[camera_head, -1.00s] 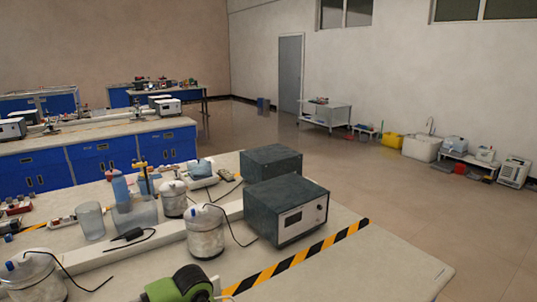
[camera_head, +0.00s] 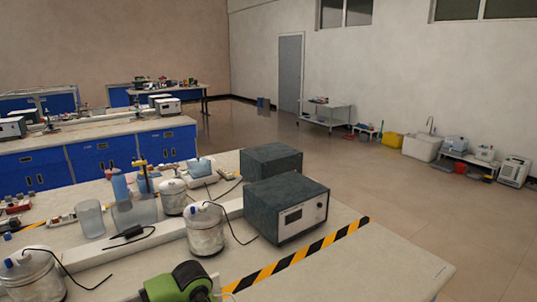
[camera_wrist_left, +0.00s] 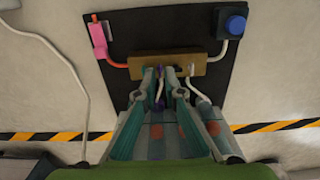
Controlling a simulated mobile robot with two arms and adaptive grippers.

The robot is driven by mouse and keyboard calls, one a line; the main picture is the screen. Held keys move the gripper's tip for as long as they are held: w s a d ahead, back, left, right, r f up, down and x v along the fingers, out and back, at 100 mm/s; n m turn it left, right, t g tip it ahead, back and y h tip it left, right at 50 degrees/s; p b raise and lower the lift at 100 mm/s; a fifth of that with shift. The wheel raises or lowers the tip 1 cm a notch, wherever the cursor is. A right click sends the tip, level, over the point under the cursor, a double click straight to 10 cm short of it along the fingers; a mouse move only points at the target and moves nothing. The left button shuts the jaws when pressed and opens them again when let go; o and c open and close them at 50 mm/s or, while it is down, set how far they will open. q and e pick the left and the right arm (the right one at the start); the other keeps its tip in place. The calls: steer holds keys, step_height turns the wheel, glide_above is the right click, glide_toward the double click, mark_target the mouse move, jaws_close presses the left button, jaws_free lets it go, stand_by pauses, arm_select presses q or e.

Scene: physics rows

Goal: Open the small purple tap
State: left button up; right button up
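I see no clear contact, and the fingers hide part of the tap. The head view does not show the tap or the fingertips. My right gripper is in neither view.
The board (camera_wrist_left: 121,30) also holds a pink piece (camera_wrist_left: 99,39) on an orange-red tube and a blue knob (camera_wrist_left: 234,25) on a white tube. A white cable (camera_wrist_left: 70,70) lies to the left. In the head view, dark boxes (camera_head: 290,210) and jars (camera_head: 206,232) stand on the bench.

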arm_select(q)
steer(key=shift+c, duration=0.4)
jaws_close()
steer(key=n+b, duration=0.1)
steer(key=n, duration=0.2)
steer(key=shift+n, duration=0.4)
steer(key=shift+n+b, duration=0.3)
steer(key=shift+n, duration=1.3)
